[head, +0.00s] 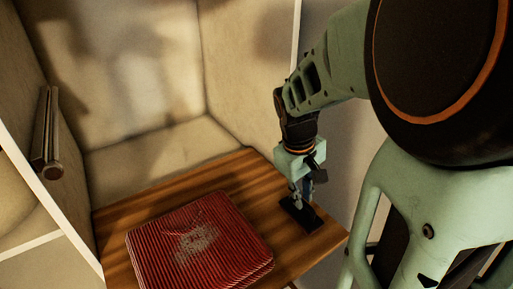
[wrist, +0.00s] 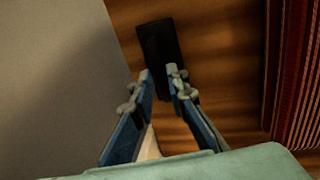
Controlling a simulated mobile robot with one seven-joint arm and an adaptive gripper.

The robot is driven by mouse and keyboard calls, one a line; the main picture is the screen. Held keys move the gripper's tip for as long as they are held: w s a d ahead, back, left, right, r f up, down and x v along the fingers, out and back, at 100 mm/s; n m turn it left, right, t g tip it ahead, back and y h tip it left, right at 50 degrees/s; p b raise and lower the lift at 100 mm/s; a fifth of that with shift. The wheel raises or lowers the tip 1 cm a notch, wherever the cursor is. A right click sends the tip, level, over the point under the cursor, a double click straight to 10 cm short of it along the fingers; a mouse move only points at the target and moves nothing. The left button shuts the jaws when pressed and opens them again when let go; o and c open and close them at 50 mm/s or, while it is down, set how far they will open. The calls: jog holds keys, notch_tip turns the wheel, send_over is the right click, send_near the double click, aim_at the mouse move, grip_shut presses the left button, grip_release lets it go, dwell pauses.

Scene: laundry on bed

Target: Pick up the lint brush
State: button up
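The lint brush (head: 298,213) is a flat black piece lying on the striped wooden tabletop (head: 118,228), near its right edge. In the wrist view its dark rectangular part (wrist: 158,42) lies just beyond my fingertips, with a dark narrower part reaching back between them. My gripper (head: 303,198) points down right over the brush. In the wrist view its two blue fingers with grey tips (wrist: 160,82) stand apart with a small gap. I cannot tell whether the tips touch the brush.
A red ribbed folded cloth (head: 195,243) lies on the tabletop to the left of the brush; its edge also shows in the wrist view (wrist: 297,75). Pale walls close in the back, and a dark rod-like fitting (head: 47,140) is at the left. A wood strip between brush and cloth is clear.

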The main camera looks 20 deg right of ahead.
aim_at(306, 218)
jog(key=f+b, duration=0.1)
jog(key=f, duration=0.2)
jog(key=shift+w+d+f+b, duration=0.1)
jog(key=shift+d+b, duration=0.25)
jog(key=shift+b, duration=0.05)
grip_shut()
